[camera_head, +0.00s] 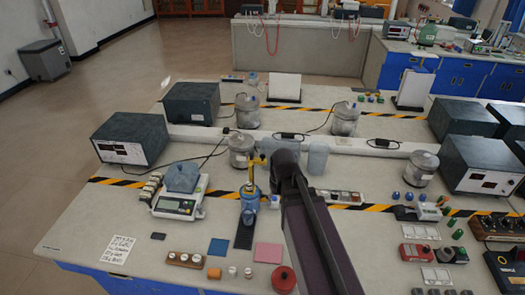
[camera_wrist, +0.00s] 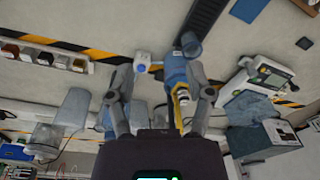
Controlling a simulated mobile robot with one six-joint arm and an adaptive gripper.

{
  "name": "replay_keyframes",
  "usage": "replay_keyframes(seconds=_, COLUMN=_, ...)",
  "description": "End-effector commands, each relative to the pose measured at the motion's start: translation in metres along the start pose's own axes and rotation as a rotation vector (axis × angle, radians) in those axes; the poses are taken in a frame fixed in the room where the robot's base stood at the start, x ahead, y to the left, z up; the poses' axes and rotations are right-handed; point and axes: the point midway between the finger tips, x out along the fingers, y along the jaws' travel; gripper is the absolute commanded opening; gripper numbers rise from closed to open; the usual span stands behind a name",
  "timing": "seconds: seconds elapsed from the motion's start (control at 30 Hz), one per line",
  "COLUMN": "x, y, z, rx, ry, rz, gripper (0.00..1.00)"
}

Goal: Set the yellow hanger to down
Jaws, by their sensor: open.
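The yellow hanger (camera_head: 252,164) is a thin yellow piece on top of an upright blue device (camera_head: 250,198) on the bench. In the wrist view the yellow part (camera_wrist: 181,94) shows beside the blue body (camera_wrist: 175,70), at the right finger. My gripper (camera_wrist: 160,78) is open, with a finger on either side of the view and the blue device between them, nearer the right finger. I cannot tell whether a finger touches it. In the head view my dark arm hides most of the gripper just right of the hanger.
A scale (camera_head: 178,205) bearing a blue container stands left of the device. Metal canisters (camera_head: 242,150) and a translucent blue container (camera_head: 318,158) stand behind. A pink pad (camera_head: 268,253) and a red round object (camera_head: 283,279) lie in front.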

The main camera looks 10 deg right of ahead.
Motion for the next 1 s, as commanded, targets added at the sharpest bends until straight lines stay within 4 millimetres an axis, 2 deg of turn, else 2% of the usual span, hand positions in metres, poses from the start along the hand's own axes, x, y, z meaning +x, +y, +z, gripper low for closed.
replay_keyframes(seconds=0.03, x=-0.016, y=0.003, z=-0.020, rx=-0.023, ry=0.020, rz=-0.009, gripper=0.68)
replay_keyframes(seconds=0.3, x=-0.067, y=0.016, z=-0.108, rx=-0.189, ry=0.150, rz=-0.048, gripper=0.68)
replay_keyframes(seconds=0.5, x=-0.100, y=0.028, z=-0.164, rx=-0.297, ry=0.245, rz=-0.058, gripper=0.68)
replay_keyframes(seconds=0.7, x=-0.117, y=0.035, z=-0.194, rx=-0.359, ry=0.301, rz=-0.056, gripper=0.68)
replay_keyframes(seconds=1.0, x=-0.119, y=0.037, z=-0.200, rx=-0.378, ry=0.317, rz=-0.054, gripper=0.68)
